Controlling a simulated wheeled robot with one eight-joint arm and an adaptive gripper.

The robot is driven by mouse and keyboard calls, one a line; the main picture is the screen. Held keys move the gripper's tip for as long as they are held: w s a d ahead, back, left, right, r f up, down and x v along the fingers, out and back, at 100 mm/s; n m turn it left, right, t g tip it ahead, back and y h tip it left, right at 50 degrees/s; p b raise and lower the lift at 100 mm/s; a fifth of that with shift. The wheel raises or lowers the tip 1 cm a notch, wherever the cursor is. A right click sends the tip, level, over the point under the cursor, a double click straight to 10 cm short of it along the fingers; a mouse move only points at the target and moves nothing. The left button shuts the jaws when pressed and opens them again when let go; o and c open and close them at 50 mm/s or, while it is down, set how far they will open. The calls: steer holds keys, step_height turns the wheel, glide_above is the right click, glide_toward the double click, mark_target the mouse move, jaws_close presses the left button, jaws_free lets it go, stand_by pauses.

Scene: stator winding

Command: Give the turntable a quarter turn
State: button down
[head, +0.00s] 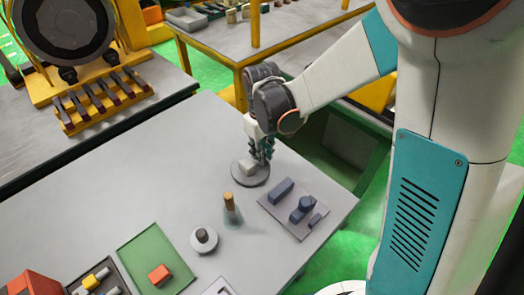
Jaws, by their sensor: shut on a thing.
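The turntable (240,179) is a dark grey round disc on the grey table, near its far right edge. A pale block (247,168) sits on top of it. My gripper (264,158) comes down from above at the right rear side of the disc, with its dark fingers close together. It is shut on a part of the turntable at that side. The fingers hide the gripped part, so its shape cannot be made out.
A grey plate (284,222) with dark blue blocks lies right of the turntable. A flask with a wooden top (230,208) and a round white piece with a knob (204,240) stand in front. A green mat (138,262) bears an orange block (159,275).

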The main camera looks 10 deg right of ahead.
steer(key=c, duration=1.7)
jaws_free()
steer(key=shift+r, duration=0.1)
step_height(320, 180, up, 12)
steer(key=shift+f, duration=0.1)
steer(key=s+d+r+m+t, duration=0.1)
steer(key=s+d+m+t, duration=0.1)
steer(key=s, duration=0.3)
steer(key=s+d+r+m+t, duration=0.2)
steer(key=s+d, duration=0.3)
steer(key=s+d+r+m+t, duration=0.2)
steer(key=s+d+t, duration=0.1)
steer(key=s, duration=0.2)
steer(key=shift+s+d, duration=0.2)
steer(key=shift+d, duration=0.05)
